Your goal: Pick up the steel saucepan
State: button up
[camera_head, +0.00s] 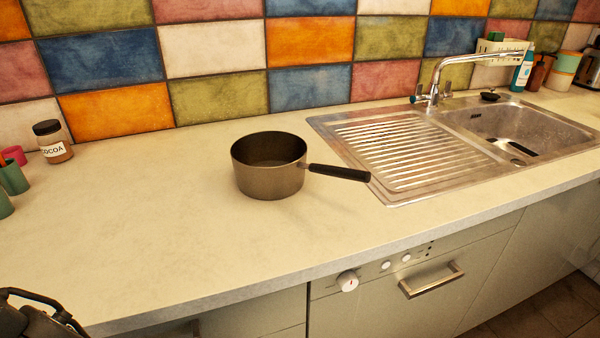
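The steel saucepan (268,181) stands upright on the pale worktop, near the middle of the head view. Its black handle (341,173) points right, with the tip over the left edge of the sink's drainer. The pan looks empty from what shows of its inside. My gripper (38,312) shows only in part at the bottom left corner, dark and cut off by the frame, well away from the pan. Its fingertips cannot be made out clearly.
The worktop (150,235) around the pan is clear. A ribbed drainer (390,150) and sink (515,130) with a tap (436,80) lie to the right. A cocoa jar (53,141) and green cups (13,177) stand at left. Bottles (523,72) stand at the back right.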

aim_at(279, 182)
jog(key=j+z, duration=0.1)
jog(key=z, duration=1.35)
jog(key=k+j+z, duration=0.15)
jog(key=k+j, duration=0.2)
jog(key=j, duration=0.15)
